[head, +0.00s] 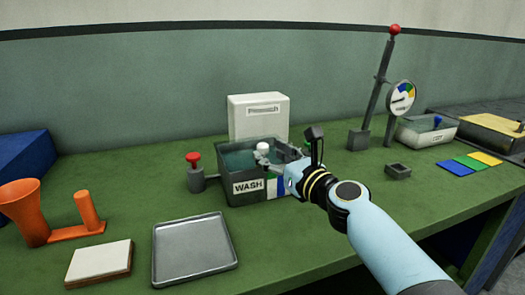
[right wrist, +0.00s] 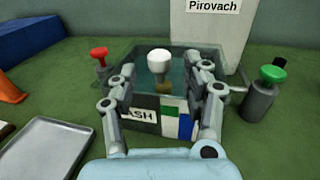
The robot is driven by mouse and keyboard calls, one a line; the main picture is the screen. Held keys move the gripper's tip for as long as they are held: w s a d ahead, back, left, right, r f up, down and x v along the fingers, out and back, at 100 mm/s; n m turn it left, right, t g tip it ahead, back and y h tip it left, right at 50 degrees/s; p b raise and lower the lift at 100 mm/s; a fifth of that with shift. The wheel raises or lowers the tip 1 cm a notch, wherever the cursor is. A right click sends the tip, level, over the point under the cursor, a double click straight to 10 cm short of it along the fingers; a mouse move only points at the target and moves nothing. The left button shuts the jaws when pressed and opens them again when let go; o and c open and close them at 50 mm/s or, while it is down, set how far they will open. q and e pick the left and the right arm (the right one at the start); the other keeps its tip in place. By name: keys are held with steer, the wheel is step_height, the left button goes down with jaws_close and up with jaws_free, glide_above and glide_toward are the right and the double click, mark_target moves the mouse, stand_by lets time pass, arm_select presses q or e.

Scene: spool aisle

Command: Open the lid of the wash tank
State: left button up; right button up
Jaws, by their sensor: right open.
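The wash tank (head: 237,198) is a dark grey box with a WASH label and blue, white and green patches on its front, standing on the green bench. A teal surface shows at its top; whether this is a clear lid or the liquid I cannot tell. A white knob (right wrist: 159,58) on a short stem stands up at the middle of the tank top; it also shows in the head view (head: 263,146). My right gripper (right wrist: 160,80) is open and empty, its fingers over the tank front, one to each side of the knob and apart from it. My left gripper is not in view.
A white box (head: 258,113) labelled Pirovach stands behind the tank. A red-knobbed post (head: 195,174) is close on its left, a green-knobbed post (right wrist: 262,98) on its right. A metal tray (head: 193,250) and orange stand (head: 80,229) are at front left.

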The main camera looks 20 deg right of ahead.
mark_target(266, 153)
steer(key=x, duration=0.4)
steer(key=shift+w+b, duration=0.1)
steer(key=shift+b, duration=0.25)
jaws_close()
steer(key=shift+w+a+f, duration=0.1)
steer(key=shift+f, duration=0.1)
